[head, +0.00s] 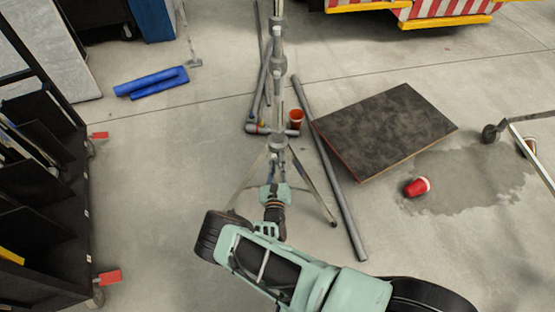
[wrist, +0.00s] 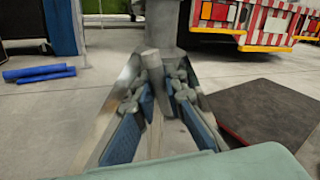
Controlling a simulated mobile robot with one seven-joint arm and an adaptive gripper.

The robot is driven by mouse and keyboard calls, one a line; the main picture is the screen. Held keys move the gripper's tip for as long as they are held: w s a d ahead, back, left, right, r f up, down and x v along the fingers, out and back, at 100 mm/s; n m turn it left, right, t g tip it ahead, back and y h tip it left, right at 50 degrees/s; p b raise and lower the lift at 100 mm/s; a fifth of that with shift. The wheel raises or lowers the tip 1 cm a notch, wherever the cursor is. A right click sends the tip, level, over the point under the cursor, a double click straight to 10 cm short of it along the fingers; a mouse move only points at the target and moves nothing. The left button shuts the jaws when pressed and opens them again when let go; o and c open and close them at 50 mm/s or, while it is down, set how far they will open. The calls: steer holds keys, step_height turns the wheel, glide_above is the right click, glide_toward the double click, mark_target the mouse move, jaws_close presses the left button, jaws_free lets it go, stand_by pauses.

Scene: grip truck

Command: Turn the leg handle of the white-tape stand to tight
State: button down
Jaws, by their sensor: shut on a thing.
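The stand (head: 279,100) is a grey metal tripod, upright in the middle of the head view with its legs spread on the floor. No white tape can be made out on it. My gripper (head: 274,187) is low at the stand, between the spread legs. In the wrist view, the blue-padded fingers of my gripper (wrist: 160,88) close around a small grey leg handle (wrist: 152,62) just below the thick stand column (wrist: 163,22). The fingers partly hide the handle, so I cannot tell its turn angle.
A long grey pipe (head: 330,170) lies right of the stand, beside a dark board (head: 385,130). A red cup (head: 417,187) lies near a wet patch. An orange cup (head: 296,119) is behind the stand. A black shelf cart (head: 45,190) is at left; blue rolls (head: 150,82) lie behind.

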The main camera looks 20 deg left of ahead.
mark_target(277, 156)
steer(key=shift+m, duration=0.8)
steer(key=c, duration=1.9)
jaws_free()
steer(key=shift+c, duration=0.2)
steer(key=shift+r, duration=0.1)
step_height(277, 156, up, 10)
steer(key=shift+f, duration=0.1)
